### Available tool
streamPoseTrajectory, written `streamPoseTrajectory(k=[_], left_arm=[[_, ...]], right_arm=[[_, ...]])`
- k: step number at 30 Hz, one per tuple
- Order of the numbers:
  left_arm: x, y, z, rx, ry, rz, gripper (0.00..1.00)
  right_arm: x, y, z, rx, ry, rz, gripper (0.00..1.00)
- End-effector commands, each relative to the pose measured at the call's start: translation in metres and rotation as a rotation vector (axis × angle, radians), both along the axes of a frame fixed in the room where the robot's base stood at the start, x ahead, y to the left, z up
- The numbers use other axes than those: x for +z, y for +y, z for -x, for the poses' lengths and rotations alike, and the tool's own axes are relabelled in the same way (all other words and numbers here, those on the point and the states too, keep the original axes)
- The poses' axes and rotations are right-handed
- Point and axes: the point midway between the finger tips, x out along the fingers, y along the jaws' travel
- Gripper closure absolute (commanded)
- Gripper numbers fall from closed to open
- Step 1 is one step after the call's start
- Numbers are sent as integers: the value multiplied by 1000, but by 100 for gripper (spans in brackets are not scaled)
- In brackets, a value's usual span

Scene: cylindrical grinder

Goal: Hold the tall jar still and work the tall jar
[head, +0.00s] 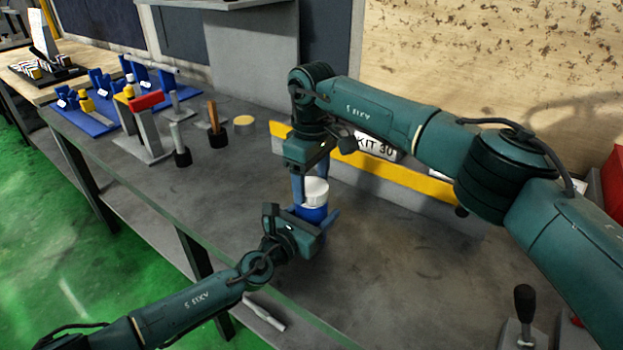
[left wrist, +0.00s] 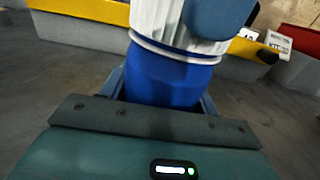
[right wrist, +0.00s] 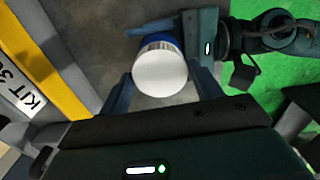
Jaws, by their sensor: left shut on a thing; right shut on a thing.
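The tall jar (head: 312,208) stands upright on the grey bench, with a blue body and a white ribbed lid (head: 315,190). My left gripper (head: 318,222) is shut on the blue body from the near side. The left wrist view shows the body (left wrist: 165,80) between its fingers. My right gripper (head: 311,184) comes from above and is shut on the white lid. The right wrist view shows the round lid top (right wrist: 160,72) between the right fingers. The jar's base is mostly hidden by my left gripper.
A yellow-edged rail with a KIT 30 label (head: 375,145) runs behind the jar. Blue fixtures (head: 85,110), a red-topped stand (head: 147,120) and several tools stand on the far left of the bench. A black-knobbed lever (head: 524,305) stands at the front right.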

Motion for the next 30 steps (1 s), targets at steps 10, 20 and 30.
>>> streamPoseTrajectory(k=[10, 20, 30], left_arm=[[-1, 0, 0, 1, 2, 0, 100], [-1, 0, 0, 0, 2, -1, 100], [-1, 0, 0, 0, 2, -1, 100]], right_arm=[[1, 0, 0, -23, 0, 0, 35], [0, 0, 0, -21, 0, 0, 14], [14, 0, 0, -21, -1, 0, 14]])
